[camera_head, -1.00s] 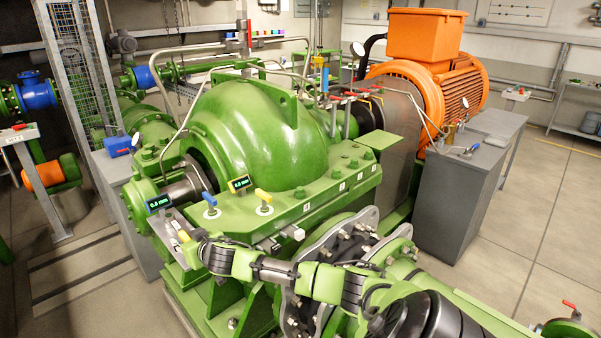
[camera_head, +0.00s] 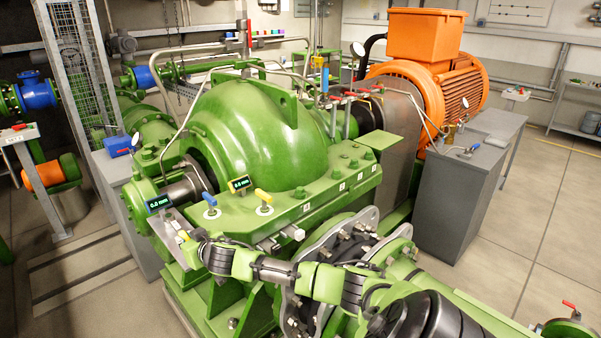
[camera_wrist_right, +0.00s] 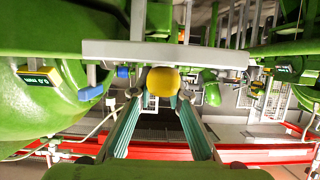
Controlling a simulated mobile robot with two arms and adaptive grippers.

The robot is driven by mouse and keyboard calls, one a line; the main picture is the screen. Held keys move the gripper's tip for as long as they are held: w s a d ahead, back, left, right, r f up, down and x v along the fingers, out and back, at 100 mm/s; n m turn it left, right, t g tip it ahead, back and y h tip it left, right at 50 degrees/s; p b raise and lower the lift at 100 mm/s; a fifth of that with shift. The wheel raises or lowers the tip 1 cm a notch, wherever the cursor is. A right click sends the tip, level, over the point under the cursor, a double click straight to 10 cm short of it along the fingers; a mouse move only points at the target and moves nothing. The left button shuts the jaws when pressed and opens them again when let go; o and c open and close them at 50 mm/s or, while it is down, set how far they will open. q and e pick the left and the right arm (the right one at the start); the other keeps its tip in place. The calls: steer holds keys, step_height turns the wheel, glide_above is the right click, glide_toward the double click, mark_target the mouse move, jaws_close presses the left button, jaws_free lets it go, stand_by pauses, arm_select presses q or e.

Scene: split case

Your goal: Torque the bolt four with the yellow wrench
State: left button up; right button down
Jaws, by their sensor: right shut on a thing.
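My right gripper (camera_head: 186,239) reaches the near left end of the green pump casing (camera_head: 255,130). In the right wrist view its two teal-padded fingers are shut on a rounded yellow piece (camera_wrist_right: 163,82). A yellow patch also shows at the fingertips in the head view (camera_head: 183,236). I cannot tell whether it is the yellow wrench's handle, as the rest is hidden. The casing's flange (camera_head: 325,197) has several bolts and small white tags along it; I cannot read which is bolt four. My left gripper is not in view.
A grey bar (camera_wrist_right: 165,53) crosses just beyond my fingers. An orange motor (camera_head: 430,80) stands behind; a grey cabinet (camera_head: 455,205) is at right.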

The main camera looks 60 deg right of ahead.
steer(key=shift+r+p, duration=2.7)
steer(key=shift+r, duration=0.4)
